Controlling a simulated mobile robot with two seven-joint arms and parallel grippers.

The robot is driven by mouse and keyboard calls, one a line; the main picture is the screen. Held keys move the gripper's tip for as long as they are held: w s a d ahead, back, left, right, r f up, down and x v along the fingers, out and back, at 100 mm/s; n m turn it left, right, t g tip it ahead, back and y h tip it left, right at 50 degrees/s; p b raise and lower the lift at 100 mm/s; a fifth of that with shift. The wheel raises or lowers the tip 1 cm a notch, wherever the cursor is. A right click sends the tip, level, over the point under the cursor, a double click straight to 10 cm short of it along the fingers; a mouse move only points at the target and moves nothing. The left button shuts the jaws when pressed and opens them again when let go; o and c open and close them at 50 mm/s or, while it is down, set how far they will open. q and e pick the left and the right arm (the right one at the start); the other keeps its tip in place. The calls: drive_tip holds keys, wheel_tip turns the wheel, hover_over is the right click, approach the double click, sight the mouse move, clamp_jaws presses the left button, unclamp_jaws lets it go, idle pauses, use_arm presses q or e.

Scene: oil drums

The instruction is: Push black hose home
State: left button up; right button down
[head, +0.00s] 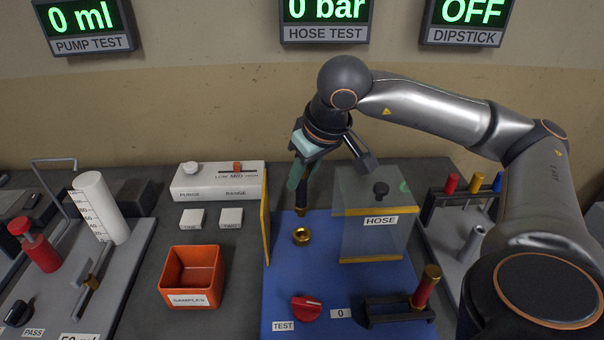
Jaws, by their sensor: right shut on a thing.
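My right gripper (297,178) reaches down from the upper right over the blue plate (345,290). It is shut on the black hose (302,192), which hangs roughly upright below its fingers with a brass end (301,212). A brass socket (302,236) sits on the blue plate just below the hose end. A small gap shows between the two in the head view. The grip itself is partly hidden by the gripper's own parts. My left gripper is not in view.
A clear guard labelled HOSE (375,240) with a black knob stands right of the socket. A yellow-edged panel (265,215) stands close on the left. A red TEST knob (306,309) and a black holder (398,312) are in front. The HOSE TEST display (325,12) reads 0 bar.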

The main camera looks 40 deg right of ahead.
sight(305, 200)
drive_tip(key=shift+f+b, duration=0.65)
drive_tip(key=shift+f, duration=0.4)
drive_tip(key=shift+f+b, duration=0.5)
drive_tip(key=shift+f, duration=0.25)
drive_tip(key=shift+f+b, duration=0.35)
drive_tip(key=shift+f, duration=0.1)
drive_tip(key=shift+f+b, duration=0.7)
drive_tip(key=shift+f, duration=0.05)
drive_tip(key=shift+r, duration=0.1)
use_arm(q)
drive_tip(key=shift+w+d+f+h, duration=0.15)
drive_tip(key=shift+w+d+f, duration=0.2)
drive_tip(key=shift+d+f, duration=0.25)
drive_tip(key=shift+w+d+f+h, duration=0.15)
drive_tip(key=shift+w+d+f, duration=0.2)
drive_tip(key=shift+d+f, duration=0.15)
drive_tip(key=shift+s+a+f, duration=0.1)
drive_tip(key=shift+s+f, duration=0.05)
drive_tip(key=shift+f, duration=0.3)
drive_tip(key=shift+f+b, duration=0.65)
drive_tip(key=shift+b, duration=0.15)
use_arm(e)
drive_tip(key=shift+f, duration=0.7)
